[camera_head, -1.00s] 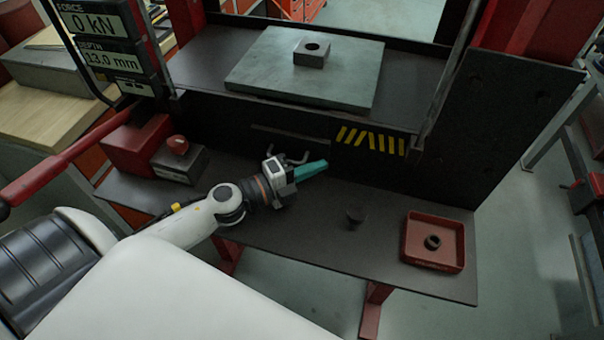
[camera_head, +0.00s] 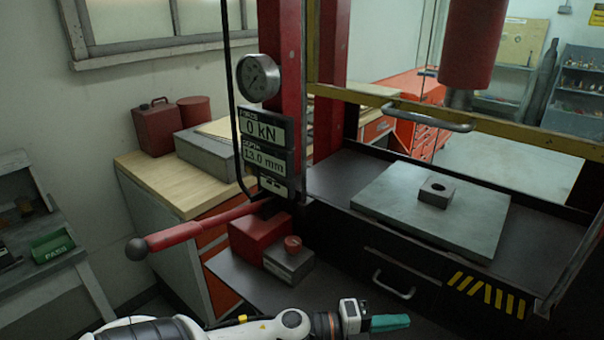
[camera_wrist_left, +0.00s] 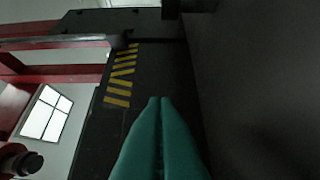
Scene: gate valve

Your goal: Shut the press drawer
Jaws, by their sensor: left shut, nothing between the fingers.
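The press drawer (camera_head: 370,262) is a dark front panel under the press bed, with a light bar handle (camera_head: 393,292) on it. The front looks nearly flush with the dark panel beside it; I cannot tell if a small gap remains. My left gripper (camera_head: 408,321) has teal fingers, shut and empty. In the head view it is just below and right of the handle, apart from it as far as I can see. In the left wrist view the shut fingertips (camera_wrist_left: 160,100) point along the dark press front toward yellow stripes. My right gripper is not in view.
A small grey box with a red knob (camera_head: 292,243) and a red block (camera_head: 258,236) stand on the shelf left of the drawer. A red lever (camera_head: 200,229) sticks out to the left. A grey plate (camera_head: 440,215) with a small block (camera_head: 436,192) lies on the press bed.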

